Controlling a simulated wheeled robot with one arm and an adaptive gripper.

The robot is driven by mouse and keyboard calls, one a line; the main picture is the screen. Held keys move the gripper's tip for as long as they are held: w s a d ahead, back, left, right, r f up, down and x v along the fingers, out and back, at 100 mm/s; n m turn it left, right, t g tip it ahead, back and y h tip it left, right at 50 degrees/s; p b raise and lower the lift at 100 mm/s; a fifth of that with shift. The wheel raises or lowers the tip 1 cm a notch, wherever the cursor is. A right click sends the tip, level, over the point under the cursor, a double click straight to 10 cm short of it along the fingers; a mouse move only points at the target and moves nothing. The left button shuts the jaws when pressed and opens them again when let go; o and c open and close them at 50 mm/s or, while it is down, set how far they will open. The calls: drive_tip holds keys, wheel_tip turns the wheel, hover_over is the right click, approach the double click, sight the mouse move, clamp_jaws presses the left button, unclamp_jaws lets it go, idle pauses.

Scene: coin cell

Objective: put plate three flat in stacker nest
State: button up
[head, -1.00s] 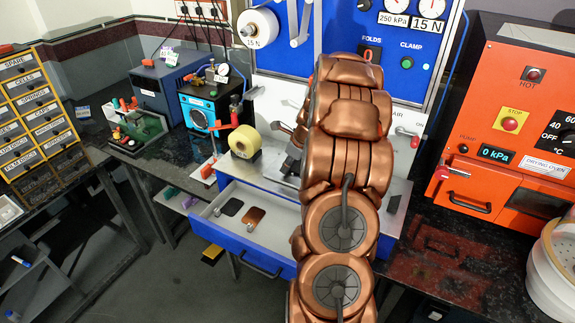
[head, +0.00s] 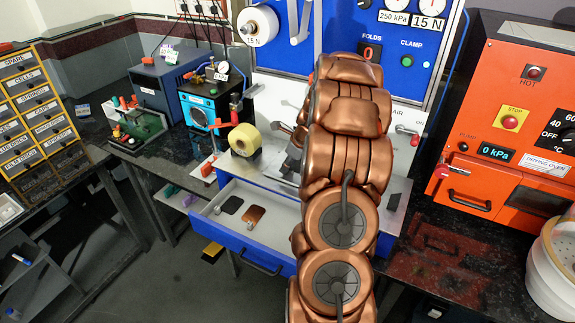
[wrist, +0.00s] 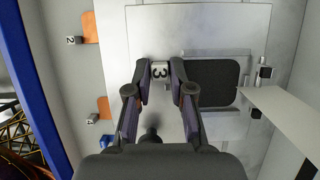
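Plate three (wrist: 212,83) is a dark, round-cornered sheet with a white tab marked 3 (wrist: 160,71) on its left. My gripper (wrist: 161,72) has a finger on each side of this tab, seemingly closed on it; the right finger covers where tab and sheet join. The sheet is over the stacker nest (wrist: 222,52), a pale area on the metal deck with small metal posts (wrist: 264,72) at its right. I cannot tell whether the sheet rests flat or is slightly above. In the head view, my arm hides the plate and most of the nest.
The open blue drawer (head: 235,235) holds a dark plate (head: 232,205) and a copper plate (head: 255,215). The wrist view shows orange plates tagged 2 (wrist: 90,27) and 4 (wrist: 104,106). A yellow tape roll (head: 244,140) stands left of my arm. A white strip (wrist: 285,115) juts in at right.

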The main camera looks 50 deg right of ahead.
drive_tip(key=o, duration=0.4)
drive_tip(key=shift+c, duration=0.2)
drive_tip(key=shift+r, duration=0.15)
drive_tip(key=v, duration=1.1)
drive_tip(key=shift+s+r, duration=0.2)
drive_tip(key=shift+r, duration=0.15)
